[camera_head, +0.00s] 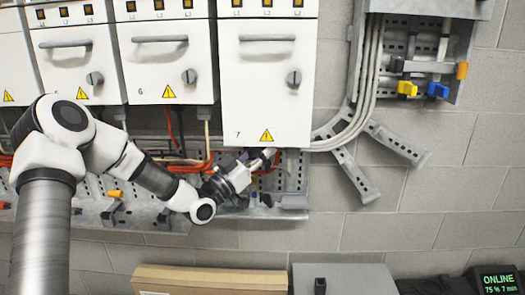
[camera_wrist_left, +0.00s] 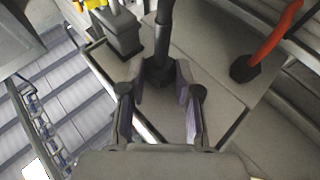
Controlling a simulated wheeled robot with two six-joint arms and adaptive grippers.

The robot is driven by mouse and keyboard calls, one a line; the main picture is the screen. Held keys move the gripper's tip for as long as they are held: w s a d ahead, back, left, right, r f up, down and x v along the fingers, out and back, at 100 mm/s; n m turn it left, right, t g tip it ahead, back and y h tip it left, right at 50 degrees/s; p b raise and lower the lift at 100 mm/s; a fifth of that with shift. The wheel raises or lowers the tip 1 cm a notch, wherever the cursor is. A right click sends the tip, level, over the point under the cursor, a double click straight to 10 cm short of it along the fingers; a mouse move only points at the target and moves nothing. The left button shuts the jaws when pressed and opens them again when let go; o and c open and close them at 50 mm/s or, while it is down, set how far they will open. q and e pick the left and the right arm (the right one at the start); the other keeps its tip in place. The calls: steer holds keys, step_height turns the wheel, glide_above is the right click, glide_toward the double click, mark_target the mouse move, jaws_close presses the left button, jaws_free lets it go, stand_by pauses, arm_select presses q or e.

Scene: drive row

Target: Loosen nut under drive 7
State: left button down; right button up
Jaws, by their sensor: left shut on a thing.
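Drive 7 (camera_head: 266,85) is the white cabinet at centre right, with a yellow warning sign and a "7" at its lower edge. My left gripper (camera_head: 256,160) reaches up to its underside from the lower left. In the left wrist view my left gripper (camera_wrist_left: 160,78) has its two fingers on either side of a black nut (camera_wrist_left: 158,70) and is shut on it. A black cable (camera_wrist_left: 164,30) runs out of the nut. The nut is hard to make out in the head view. My right gripper is in neither view.
In the left wrist view, an orange cable with a black fitting (camera_wrist_left: 246,68) is at the right and a dark block (camera_wrist_left: 118,34) at upper left. A perforated metal tray (camera_head: 290,180) runs below the drives. A grey cable bundle (camera_head: 362,90) passes right of drive 7.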

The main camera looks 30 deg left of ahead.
arm_select(q)
steer(key=c, duration=0.8)
jaws_free()
steer(key=shift+s, duration=0.1)
steer(key=v, duration=0.7)
steer(key=shift+s+a, duration=0.1)
steer(key=shift+s, duration=0.05)
